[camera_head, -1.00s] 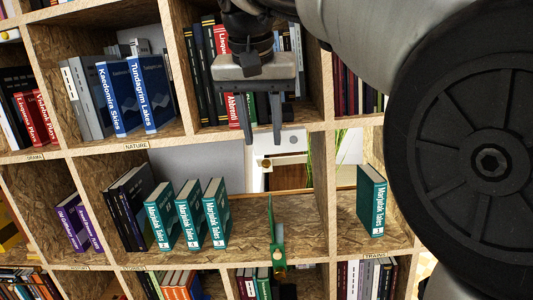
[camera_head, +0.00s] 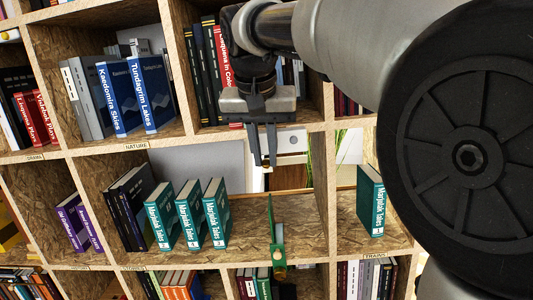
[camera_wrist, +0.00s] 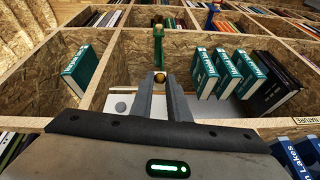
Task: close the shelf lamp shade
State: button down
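The green shelf lamp (camera_head: 277,240) stands at the front edge of the middle shelf, a thin upright green part above a green bracket with a brass-coloured end. It also shows ahead of my fingers in the wrist view (camera_wrist: 158,46). My gripper (camera_head: 265,162) hangs above and behind the lamp in the head view, fingers parted and apart from the lamp. In the wrist view a round brass-coloured piece (camera_wrist: 160,77) shows between the fingertips; I cannot tell whether it lies between them or beyond. How far the shade is open is unclear.
Several teal books (camera_head: 189,214) lean left of the lamp, and one teal book (camera_head: 371,200) stands to its right. Dark books (camera_head: 131,206) stand further left. The shelf board is clear beside the lamp. A wooden shelf edge (camera_head: 310,128) runs above the opening.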

aim_at(266, 169)
jog(key=shift+f, duration=0.1)
jog(key=shift+s+f+t+b, duration=0.1)
jog(key=shift+f+t+b, duration=0.3)
jog(key=shift+b, duration=0.85)
jog(key=f+t+b, duration=0.1)
jog(key=b, duration=0.5)
jog(key=shift+s+f+t, duration=0.15)
jog(key=shift+s+t, duration=0.05)
jog(key=shift+t, duration=0.2)
jog(key=b, duration=0.2)
jog(key=f+t+b, duration=0.1)
jog(key=b, duration=0.2)
jog(key=shift+s+d+t, duration=0.1)
jog(key=shift+s+t, duration=0.05)
jog(key=shift+t, duration=0.15)
jog(key=t+b, duration=0.2)
jog(key=b, duration=0.5)
jog(key=f+n+t+b, duration=0.1)
jog(key=t+b, duration=0.2)
jog(key=b, duration=0.5)
jog(key=shift+d+f+y, duration=0.1)
jog(key=shift+d+y, duration=0.05)
jog(key=shift+y, duration=0.15)
jog(key=shift+t+b, duration=0.3)
jog(key=shift+b, duration=0.3)
jog(key=shift+r, duration=0.2)
